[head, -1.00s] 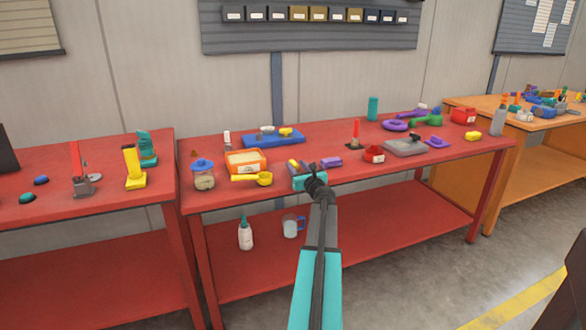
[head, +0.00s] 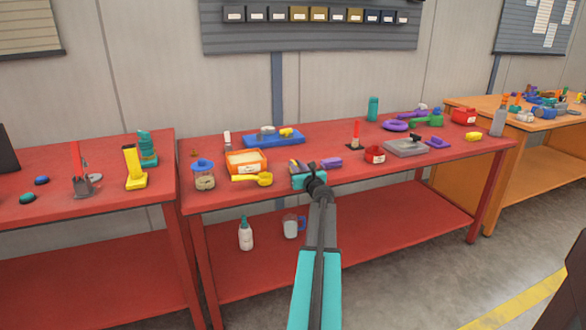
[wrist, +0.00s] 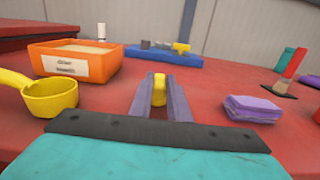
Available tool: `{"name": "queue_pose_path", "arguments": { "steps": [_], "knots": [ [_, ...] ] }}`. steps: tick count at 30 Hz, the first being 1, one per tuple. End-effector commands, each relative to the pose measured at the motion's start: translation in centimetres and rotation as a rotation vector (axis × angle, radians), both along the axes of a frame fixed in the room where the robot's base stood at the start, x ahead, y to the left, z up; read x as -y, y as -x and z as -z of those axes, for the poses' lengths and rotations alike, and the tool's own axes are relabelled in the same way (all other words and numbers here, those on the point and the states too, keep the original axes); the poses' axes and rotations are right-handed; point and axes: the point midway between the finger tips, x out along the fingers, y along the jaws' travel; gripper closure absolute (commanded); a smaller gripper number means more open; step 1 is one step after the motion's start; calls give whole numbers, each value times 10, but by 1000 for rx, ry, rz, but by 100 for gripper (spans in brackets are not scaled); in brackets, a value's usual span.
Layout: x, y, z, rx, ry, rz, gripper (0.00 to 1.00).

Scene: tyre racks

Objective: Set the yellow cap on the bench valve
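The yellow cap (wrist: 159,90) shows between the two grey-purple fingers of my gripper (wrist: 160,88) in the wrist view. The fingers appear to touch it on both sides, and its lower part is hidden. In the head view my gripper (head: 297,164) is over the front of the middle red bench. A blue base (head: 274,139) with grey fittings and a yellow tee-shaped piece lies behind it; it also shows in the wrist view (wrist: 165,58), beyond the fingertips. A grey plate with a dark knob (head: 405,148) lies further right. I cannot tell which is the bench valve.
An orange bin (wrist: 75,62) and a yellow scoop (wrist: 50,98) stand left of my gripper. A purple block (wrist: 252,108) lies to its right, and a red bin (head: 375,155) further right. The red bench surface (wrist: 215,80) between my gripper and the blue base is clear.

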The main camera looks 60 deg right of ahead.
Motion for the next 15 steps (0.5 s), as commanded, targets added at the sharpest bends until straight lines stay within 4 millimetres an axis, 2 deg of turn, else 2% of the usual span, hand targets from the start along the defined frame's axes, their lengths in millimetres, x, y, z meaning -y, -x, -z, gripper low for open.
{"name": "queue_pose_path", "arguments": {
  "steps": [9, 15],
  "knots": [
    [0, 0, -1, 0, 0, 0, 100],
    [0, 0, -12, 1, 1, 1, 100]
  ]
}}
